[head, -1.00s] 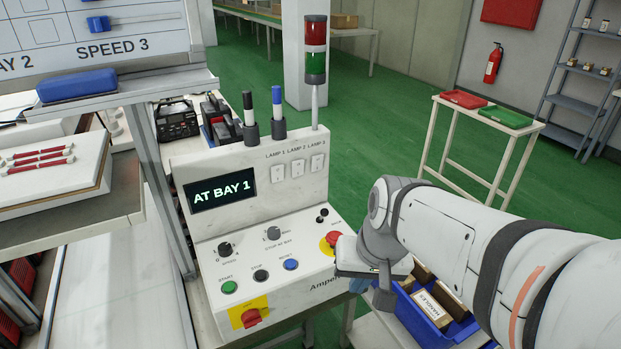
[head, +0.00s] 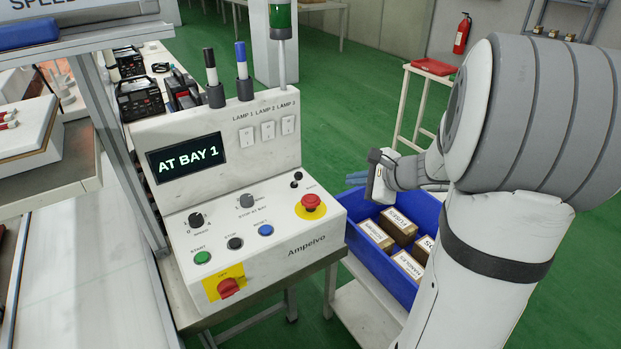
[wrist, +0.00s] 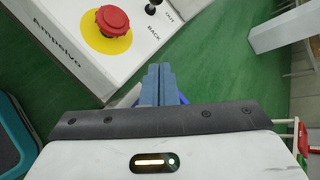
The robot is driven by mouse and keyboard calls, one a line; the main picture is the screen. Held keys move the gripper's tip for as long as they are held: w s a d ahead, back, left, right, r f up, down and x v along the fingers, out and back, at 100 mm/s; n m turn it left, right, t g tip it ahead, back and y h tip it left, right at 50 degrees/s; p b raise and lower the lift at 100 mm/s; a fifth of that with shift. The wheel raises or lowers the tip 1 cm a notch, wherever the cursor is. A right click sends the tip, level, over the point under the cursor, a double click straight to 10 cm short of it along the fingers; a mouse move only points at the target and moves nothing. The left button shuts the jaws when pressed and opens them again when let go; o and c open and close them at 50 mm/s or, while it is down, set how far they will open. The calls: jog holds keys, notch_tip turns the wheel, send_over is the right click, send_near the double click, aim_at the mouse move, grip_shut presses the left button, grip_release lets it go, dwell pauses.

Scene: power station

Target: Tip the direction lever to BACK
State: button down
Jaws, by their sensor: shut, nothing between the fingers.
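The direction lever (head: 297,178) is a small black toggle at the back right of the control box's sloped panel (head: 240,265), behind the red emergency button. In the wrist view the lever's black tip (wrist: 150,9) shows at the top edge, near the word BACK, and part of it is cut off. I cannot tell which way it is tipped. My gripper (head: 356,179) is right of the box, apart from the lever, above the blue crate. In the wrist view its blue fingers (wrist: 160,72) are together and empty, below and right of the lever.
The red emergency button (head: 311,202) on its yellow disc stands close in front of the lever. The blue crate (head: 350,240) of small boxes is right of the control box.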

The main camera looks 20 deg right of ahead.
aim_at(328, 194)
jog(key=x, duration=0.9)
jog(key=shift+w+a+f, duration=0.15)
jog(key=shift+a+f, duration=0.15)
jog(key=a, duration=0.1)
jog(key=a+r, duration=0.1)
jog(key=a, duration=0.1)
jog(key=shift+w+r, duration=0.25)
jog(key=shift+r, duration=0.05)
jog(key=shift+w+a+p, duration=0.15)
jog(key=shift+a+p, duration=0.15)
jog(key=shift+a, duration=0.05)
jog(key=shift+a, duration=0.1)
jog(key=shift+d+r+p, duration=0.25)
jog(key=shift+r+p, duration=0.05)
jog(key=shift+p, duration=0.45)
jog(key=shift+w+g+p, duration=0.1)
jog(key=shift+g+p, duration=0.25)
jog(key=shift+g, duration=0.05)
jog(key=shift+w+a+p, duration=0.1)
jog(key=shift+a+p, duration=0.1)
jog(key=shift+p, duration=0.35)
